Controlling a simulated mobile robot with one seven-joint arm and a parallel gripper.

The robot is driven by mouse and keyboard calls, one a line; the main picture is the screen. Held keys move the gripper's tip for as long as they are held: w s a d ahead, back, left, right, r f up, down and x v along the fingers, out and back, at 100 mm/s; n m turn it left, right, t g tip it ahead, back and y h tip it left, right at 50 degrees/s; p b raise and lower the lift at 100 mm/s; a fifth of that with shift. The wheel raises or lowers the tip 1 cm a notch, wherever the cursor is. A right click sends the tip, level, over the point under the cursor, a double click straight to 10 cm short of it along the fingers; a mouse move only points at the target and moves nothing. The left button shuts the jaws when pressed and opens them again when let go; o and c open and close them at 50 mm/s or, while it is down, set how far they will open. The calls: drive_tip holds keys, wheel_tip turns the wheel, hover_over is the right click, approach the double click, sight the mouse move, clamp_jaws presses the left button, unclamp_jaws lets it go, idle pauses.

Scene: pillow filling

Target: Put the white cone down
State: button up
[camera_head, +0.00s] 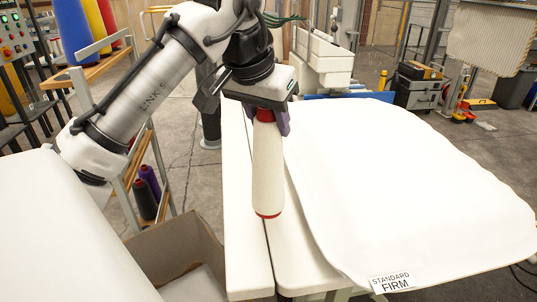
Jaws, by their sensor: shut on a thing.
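The white cone (268,170) is a tall, roughly upright cone of thread with a red top and a red rim at its bottom. My gripper (266,115) comes down from above with purple-padded fingers and is shut on the red top of the cone. The cone hangs in front of the narrow white bench (245,235), near a dark seam along the bench. I cannot tell whether its bottom touches the bench surface.
A large white pillow cover (420,190) with a "STANDARD FIRM" label (391,281) lies right of the cone. An open cardboard box (178,245) stands at lower left. A rack (100,125) holds coloured cones behind. The bench's near part is clear.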

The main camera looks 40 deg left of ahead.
sight(268, 142)
drive_tip(key=shift+f+b, duration=2)
drive_tip(key=shift+f, duration=0.3)
drive_tip(key=shift+r, duration=0.1)
drive_tip(key=o, duration=1.3)
drive_tip(key=shift+o, duration=0.2)
